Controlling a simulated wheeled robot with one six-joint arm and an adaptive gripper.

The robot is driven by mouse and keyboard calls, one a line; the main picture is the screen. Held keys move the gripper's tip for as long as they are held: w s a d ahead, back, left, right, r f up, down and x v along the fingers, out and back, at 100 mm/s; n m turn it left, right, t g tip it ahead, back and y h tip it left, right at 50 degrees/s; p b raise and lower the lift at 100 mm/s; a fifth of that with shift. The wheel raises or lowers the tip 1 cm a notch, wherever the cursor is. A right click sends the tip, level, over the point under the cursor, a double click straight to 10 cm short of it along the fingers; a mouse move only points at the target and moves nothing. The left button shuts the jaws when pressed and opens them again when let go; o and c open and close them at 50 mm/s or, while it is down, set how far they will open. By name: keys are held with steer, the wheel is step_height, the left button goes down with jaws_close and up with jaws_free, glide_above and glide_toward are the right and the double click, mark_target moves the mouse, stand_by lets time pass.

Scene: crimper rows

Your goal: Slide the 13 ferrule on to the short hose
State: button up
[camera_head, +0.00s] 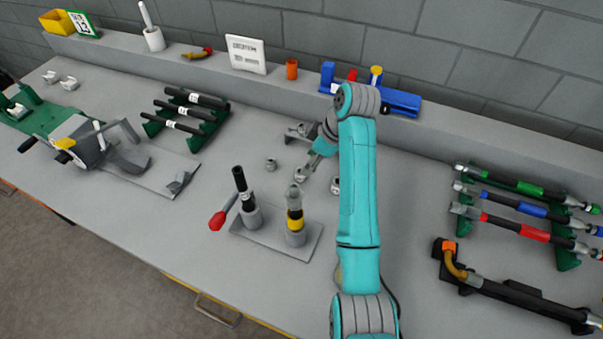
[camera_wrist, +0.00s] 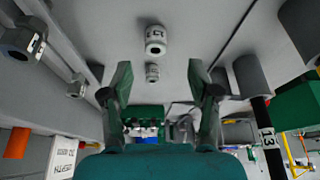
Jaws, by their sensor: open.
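My gripper (camera_head: 304,174) is open and empty, low over the middle of the bench. Its two fingers stand apart in the wrist view (camera_wrist: 163,90). Beyond and between them, a grey ferrule with a dark mark (camera_wrist: 155,40) stands on the bench, with a smaller-looking one (camera_wrist: 152,72) farther off. I cannot read their marks surely. A small ferrule (camera_head: 271,164) stands left of my gripper in the head view. A short black hose (camera_head: 239,179) stands upright in a grey holder (camera_head: 252,217); its white label reads 13 in the wrist view (camera_wrist: 267,138).
A yellow-banded grey piece (camera_head: 295,215) stands beside the hose on the same plate. A red-ended lever (camera_head: 217,220) is left of it. More ferrules (camera_head: 335,186) lie near my arm. A rack of black hoses (camera_head: 190,108) is at the back left; finished-looking coloured hoses (camera_head: 520,208) are at right.

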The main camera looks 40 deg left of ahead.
mark_target(300, 175)
steer(key=shift+w+a+x, duration=0.15)
steer(key=shift+x, duration=1.8)
steer(key=shift+w+a+x, duration=0.1)
steer(key=shift+x, duration=1.8)
steer(key=shift+r, duration=0.1)
jaws_close()
